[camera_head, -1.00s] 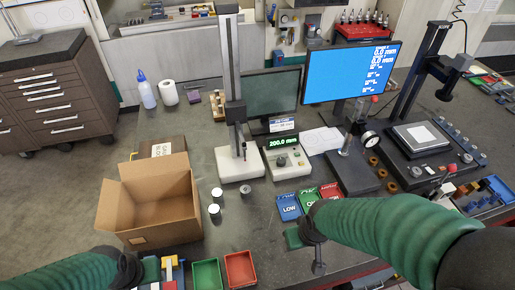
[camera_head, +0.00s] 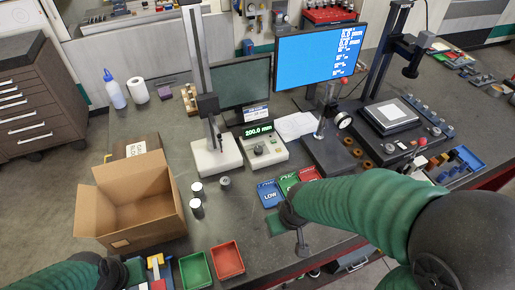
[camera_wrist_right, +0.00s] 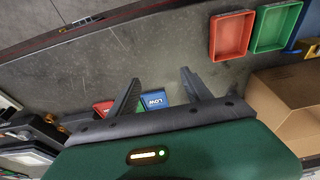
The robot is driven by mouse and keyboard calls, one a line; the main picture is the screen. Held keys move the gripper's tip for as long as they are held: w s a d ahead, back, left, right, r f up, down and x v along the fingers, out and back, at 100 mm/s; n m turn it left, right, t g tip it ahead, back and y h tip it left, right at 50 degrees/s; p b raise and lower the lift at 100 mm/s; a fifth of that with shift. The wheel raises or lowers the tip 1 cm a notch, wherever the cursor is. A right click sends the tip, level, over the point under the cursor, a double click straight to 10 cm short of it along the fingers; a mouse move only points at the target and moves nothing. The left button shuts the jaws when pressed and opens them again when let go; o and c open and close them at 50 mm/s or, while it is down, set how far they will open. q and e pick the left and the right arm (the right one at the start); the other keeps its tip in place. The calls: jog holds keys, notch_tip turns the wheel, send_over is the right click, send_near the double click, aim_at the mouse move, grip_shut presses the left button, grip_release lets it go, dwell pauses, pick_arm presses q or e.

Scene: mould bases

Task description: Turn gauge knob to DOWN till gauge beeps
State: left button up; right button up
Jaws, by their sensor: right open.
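The gauge box (camera_head: 262,150) has a lit green display reading 200.0 mm and a round dark knob (camera_head: 258,150) on its sloped top. It stands right of a white-based measuring column (camera_head: 216,155). My right gripper (camera_head: 300,242) is at the bench front, below the small bins and well apart from the knob. In the right wrist view its jaws (camera_wrist_right: 160,88) are spread and empty, with the blue LOW bin (camera_wrist_right: 154,101) seen between them. My left gripper (camera_head: 132,272) is at the bottom left; its fingers are not clear.
An open carton (camera_head: 160,230) stands at the left. Three metal cylinders (camera_head: 196,207) stand between it and the gauge. Blue, green and red labelled bins (camera_head: 271,194) lie between the gauge and my right arm. Green and red trays (camera_head: 227,260) lie at the front. A monitor (camera_head: 318,57) stands behind.

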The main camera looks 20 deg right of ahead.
jog(key=shift+w, duration=0.1)
pick_arm(q)
jog(key=b+x, duration=0.4)
jog(key=shift+s+f, duration=0.25)
jog(key=shift+s, duration=0.1)
jog(key=shift+r, duration=0.1)
pick_arm(e)
notch_tip(320, 180, up, 8)
jog(key=m+t+h, duration=0.1)
jog(key=m+h, duration=0.1)
jog(key=m, duration=0.5)
send_over(258, 148)
jog(key=s+a, duration=0.4)
jog(key=s, duration=0.2)
jog(key=p+x, duration=0.1)
jog(key=x, duration=0.4)
jog(key=p+x, duration=0.1)
jog(key=x, duration=0.5)
jog(key=d+p+x, duration=0.1)
jog(key=x, duration=0.5)
jog(key=shift+w+r, duration=0.1)
pick_arm(q)
jog(key=v, duration=0.3)
jog(key=shift+w+r, duration=0.35)
pick_arm(e)
jog(key=shift+a, duration=0.1)
grip_shut()
